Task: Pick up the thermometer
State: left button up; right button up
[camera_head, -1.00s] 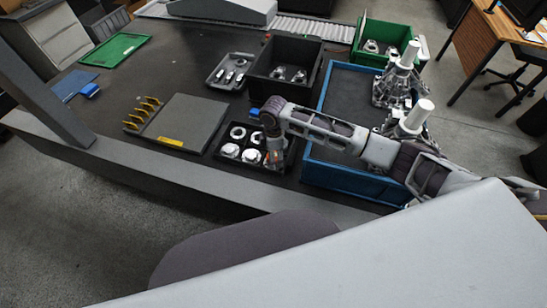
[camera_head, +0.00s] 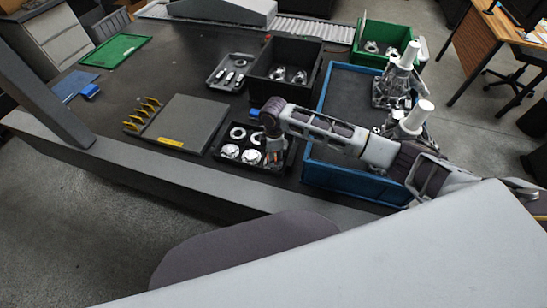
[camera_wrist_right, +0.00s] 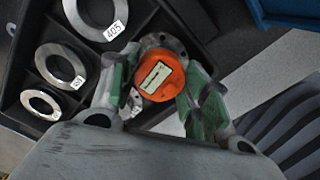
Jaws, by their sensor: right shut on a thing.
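An orange, round-topped thing with a pale label or display, which I take for the thermometer (camera_wrist_right: 160,78), sits between the fingers of my right gripper (camera_wrist_right: 155,92) in the right wrist view. The green-padded fingers are closed on its two sides. It stands at the edge of a black compartment tray (camera_wrist_right: 42,72); whether it still touches the tray I cannot tell. In the head view my right gripper (camera_head: 273,157) points down over the right part of that tray, and the thermometer is mostly hidden by the fingers. My left gripper is out of view.
Metal rings, one labelled 405 (camera_wrist_right: 97,16), lie in the tray compartments. In the head view a blue-walled bin (camera_head: 345,180) stands right of the tray, a black bin (camera_head: 270,90) behind it, and a grey plate with yellow clips (camera_head: 185,122) to its left.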

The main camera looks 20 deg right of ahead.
jog(key=shift+r, duration=0.6)
notch_tip(320, 180, up, 8)
jog(key=shift+f, duration=0.2)
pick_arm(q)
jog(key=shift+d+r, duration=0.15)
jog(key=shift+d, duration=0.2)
pick_arm(e)
jog(key=shift+r, duration=0.6)
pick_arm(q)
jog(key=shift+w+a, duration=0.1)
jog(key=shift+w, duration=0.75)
pick_arm(e)
jog(key=shift+m, duration=0.3)
